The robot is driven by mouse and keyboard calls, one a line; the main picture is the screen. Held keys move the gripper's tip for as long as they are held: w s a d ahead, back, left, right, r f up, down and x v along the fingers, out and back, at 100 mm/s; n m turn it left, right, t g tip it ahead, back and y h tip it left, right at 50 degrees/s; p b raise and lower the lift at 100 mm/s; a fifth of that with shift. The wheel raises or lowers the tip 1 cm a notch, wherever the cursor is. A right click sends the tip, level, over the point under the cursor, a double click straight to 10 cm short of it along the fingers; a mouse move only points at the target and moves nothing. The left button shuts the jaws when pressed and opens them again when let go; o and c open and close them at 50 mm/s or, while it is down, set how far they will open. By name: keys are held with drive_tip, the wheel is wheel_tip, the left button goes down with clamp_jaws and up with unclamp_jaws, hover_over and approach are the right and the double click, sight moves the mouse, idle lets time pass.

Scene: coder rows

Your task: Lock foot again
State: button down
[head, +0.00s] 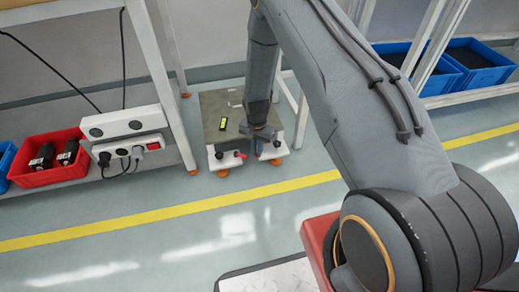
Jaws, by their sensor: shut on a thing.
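A low cart (214,107) with a grey-brown top stands on the floor between the benches. Its white front corners carry small dark knobs, and orange feet or wheels (222,172) show beneath. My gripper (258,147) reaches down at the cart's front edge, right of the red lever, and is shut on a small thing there. The gripper hides most of it, and I cannot make out which part it is. A second orange foot (276,162) is below the right corner.
A dark device with a yellow-green screen (223,123) lies on the cart. At left are a bench with power sockets (123,124) and a red bin (48,178) holding black parts. Blue bins (478,66) sit on the right rack. The floor around the yellow line (150,215) is clear.

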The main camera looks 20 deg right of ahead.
drive_tip(key=shift+w+a+m+p, duration=0.15)
drive_tip(key=shift+m+p, duration=0.05)
drive_tip(key=shift+m, duration=0.35)
drive_tip(key=shift+w+a+m+p, duration=0.1)
drive_tip(key=shift+a+m+p, duration=0.1)
drive_tip(key=shift+m, duration=0.35)
drive_tip(key=c, duration=1.8)
unclamp_jaws()
drive_tip(key=shift+c, duration=0.2)
wheel_tip(320, 180, up, 8)
drive_tip(key=p, duration=0.3)
drive_tip(key=shift+f, duration=0.15)
